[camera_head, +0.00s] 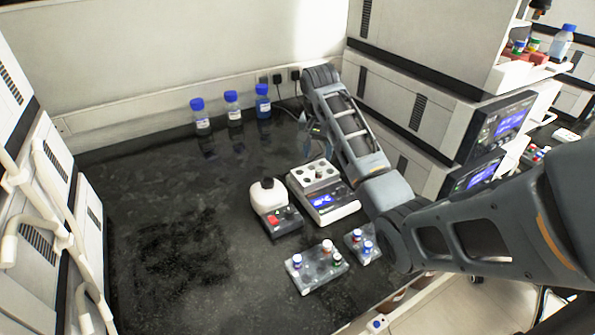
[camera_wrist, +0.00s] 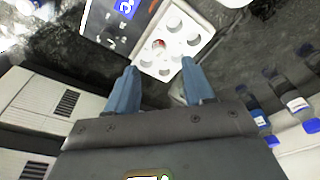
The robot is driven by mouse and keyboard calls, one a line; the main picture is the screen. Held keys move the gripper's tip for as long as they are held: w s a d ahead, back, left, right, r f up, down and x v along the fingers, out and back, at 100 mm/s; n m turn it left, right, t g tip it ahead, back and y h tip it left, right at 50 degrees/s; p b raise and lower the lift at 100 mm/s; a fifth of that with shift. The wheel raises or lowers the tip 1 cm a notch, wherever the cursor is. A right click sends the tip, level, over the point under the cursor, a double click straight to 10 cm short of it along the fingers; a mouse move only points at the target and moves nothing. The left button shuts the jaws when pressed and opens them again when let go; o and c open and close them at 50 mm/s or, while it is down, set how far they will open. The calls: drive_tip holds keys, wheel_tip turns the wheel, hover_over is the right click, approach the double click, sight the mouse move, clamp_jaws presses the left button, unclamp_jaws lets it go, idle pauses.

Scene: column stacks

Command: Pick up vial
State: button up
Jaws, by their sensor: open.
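Small vials stand in a clear rack (camera_head: 312,280) at the front: a blue-capped vial (camera_head: 297,261), a red-and-white one (camera_head: 327,246) and a green-capped one (camera_head: 336,259). A smaller rack (camera_head: 357,252) beside it holds several more. A white block (camera_wrist: 172,22) with round holes sits on a device with a blue display. One hole holds a small reddish vial top (camera_wrist: 158,44), seen between my fingers in the wrist view; the head view also shows the block (camera_head: 303,183). My gripper (camera_wrist: 159,68) is open and empty, apart from the block. Its fingers are partly hidden in the head view.
A white-and-black mixer (camera_head: 270,196) stands left of the block device. Blue-capped bottles (camera_head: 233,110) line the back wall. Stacked instruments (camera_head: 410,110) bound the right side and more stand at the left. The dark bench (camera_head: 160,230) is clear at left.

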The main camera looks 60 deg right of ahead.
sight(319, 169)
drive_tip(key=shift+w+d+f+p, duration=0.1)
drive_tip(key=shift+d+f+p, duration=0.15)
drive_tip(key=shift+f, duration=1.05)
drive_tip(key=shift+s+d+f+p, duration=0.15)
drive_tip(key=shift+d+f, duration=0.25)
drive_tip(key=shift+f, duration=0.85)
drive_tip(key=shift+w+d+f+p, duration=0.15)
drive_tip(key=shift+d+f+p, duration=0.15)
drive_tip(key=shift+f, duration=1)
drive_tip(key=shift+c, duration=0.2)
clamp_jaws()
